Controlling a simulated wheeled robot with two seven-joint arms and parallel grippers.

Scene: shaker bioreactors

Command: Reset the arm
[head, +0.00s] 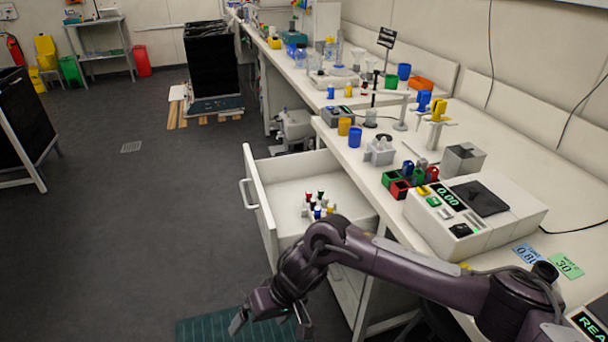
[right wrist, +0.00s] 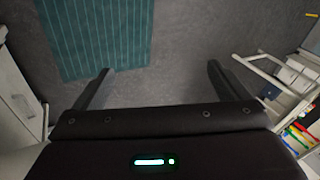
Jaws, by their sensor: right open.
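My right arm (head: 420,273) reaches in from the lower right, in front of the bench and the open drawer. My right gripper (head: 270,318) hangs low over the floor, beside the green mat. Its jaws are apart with nothing between them. In the right wrist view the two dark fingers of the right gripper (right wrist: 160,70) are spread wide, with bare grey floor between and beyond them. My left arm and gripper do not show in either view.
A drawer (head: 262,205) stands pulled out, with several small coloured-top items inside, just behind my right arm. The bench (head: 345,165) holds a scale (head: 475,215), cups and racks. A green ribbed mat (head: 200,328) lies on the floor. Open floor (head: 130,230) spreads left.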

